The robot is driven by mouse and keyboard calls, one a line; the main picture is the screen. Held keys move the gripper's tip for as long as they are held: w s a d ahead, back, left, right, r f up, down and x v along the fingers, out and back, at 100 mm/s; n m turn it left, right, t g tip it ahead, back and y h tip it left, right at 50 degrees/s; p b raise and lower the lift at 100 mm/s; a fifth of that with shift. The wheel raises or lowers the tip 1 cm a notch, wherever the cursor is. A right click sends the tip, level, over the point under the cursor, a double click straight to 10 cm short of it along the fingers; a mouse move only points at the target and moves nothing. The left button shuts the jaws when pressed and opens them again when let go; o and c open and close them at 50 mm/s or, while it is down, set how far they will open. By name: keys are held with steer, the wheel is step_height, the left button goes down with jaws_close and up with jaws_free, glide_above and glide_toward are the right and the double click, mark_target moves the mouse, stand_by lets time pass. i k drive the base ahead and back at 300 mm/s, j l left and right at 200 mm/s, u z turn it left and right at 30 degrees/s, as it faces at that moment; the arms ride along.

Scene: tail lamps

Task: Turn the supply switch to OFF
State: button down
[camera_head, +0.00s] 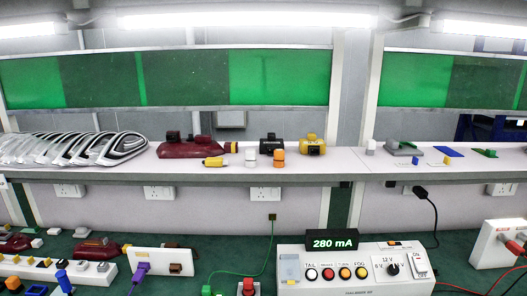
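The white supply box (356,285) stands on the green bench at the lower right. Its display (331,241) reads 280 mA in green. A white rocker switch (420,263) sits at the right end of the box's front, with small red lettering; its position is too small to tell. To its left is a black rotary knob (393,269) with 12 V and 6 V marks around it. A row of coloured buttons labelled TAIL, FOG and others (344,273) runs along the front. A small orange part (392,243) is on the top edge. My gripper is not in view.
A shelf (350,165) above the bench carries lamp shells (75,148), a dark red lamp (190,147) and small connectors. A black plug (420,192) with its cord hangs behind the box. A white socket box (497,243) with red and black leads stands to the right.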

mark_target(419, 265)
steer(key=z, duration=1.05)
steer(key=i+l, duration=0.15)
steer(key=l, duration=0.2)
steer(key=i+l, duration=0.1)
steer(key=l, duration=0.3)
steer(key=i+l+z, duration=0.1)
steer(key=l, duration=0.25)
steer(key=i+l, duration=0.2)
steer(key=l, duration=0.15)
steer(key=i+j+z, duration=0.2)
steer(key=i+l, duration=0.1)
